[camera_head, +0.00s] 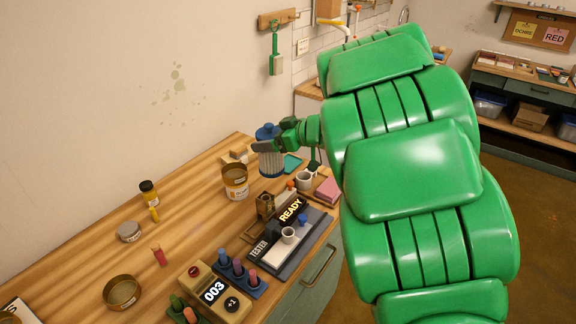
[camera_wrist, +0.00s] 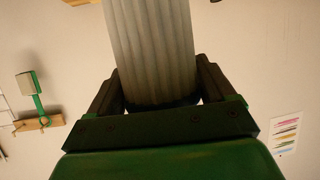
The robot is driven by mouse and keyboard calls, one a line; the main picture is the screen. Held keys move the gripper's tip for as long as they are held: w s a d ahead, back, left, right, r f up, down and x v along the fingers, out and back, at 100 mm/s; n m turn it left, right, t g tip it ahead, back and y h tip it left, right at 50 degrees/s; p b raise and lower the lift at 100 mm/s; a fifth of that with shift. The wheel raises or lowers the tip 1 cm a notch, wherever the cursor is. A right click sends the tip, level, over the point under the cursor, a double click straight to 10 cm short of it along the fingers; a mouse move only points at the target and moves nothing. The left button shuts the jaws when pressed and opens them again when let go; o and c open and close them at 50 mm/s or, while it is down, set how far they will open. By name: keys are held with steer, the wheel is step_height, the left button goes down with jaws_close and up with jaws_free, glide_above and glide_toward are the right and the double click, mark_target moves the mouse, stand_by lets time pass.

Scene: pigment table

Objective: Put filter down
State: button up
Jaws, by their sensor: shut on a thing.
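The filter (camera_head: 271,163) is a pleated grey-white cylinder with a blue cap. My gripper (camera_head: 268,146) is shut on it near the blue cap and holds it upright above the back right part of the wooden table (camera_head: 190,205). In the wrist view the pleated filter (camera_wrist: 150,45) stands between the two dark fingers (camera_wrist: 158,88), and its far end runs out of the picture. Whether its lower end touches anything is hard to tell in the head view.
A tin (camera_head: 235,182) stands just left of the filter. A white cup (camera_head: 304,180), a pink block (camera_head: 327,190) and the tester (camera_head: 290,240) reading READY lie to the right and front. A counter (camera_head: 214,292) shows 003. Bare wood lies left of the tin.

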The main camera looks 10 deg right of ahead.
steer(key=w+d+m+t+h, duration=0.1)
steer(key=w+d+m+t, duration=0.1)
steer(key=w+d, duration=0.45)
steer(key=w+d+f+h, duration=0.1)
steer(key=w+d+f, duration=0.1)
steer(key=w+f, duration=1)
steer(key=shift+w+f, duration=0.15)
steer(key=shift+w, duration=0.15)
stand_by(0.5)
steer(key=shift+f, duration=0.15)
steer(key=o, duration=1)
steer(key=shift+o, duration=0.2)
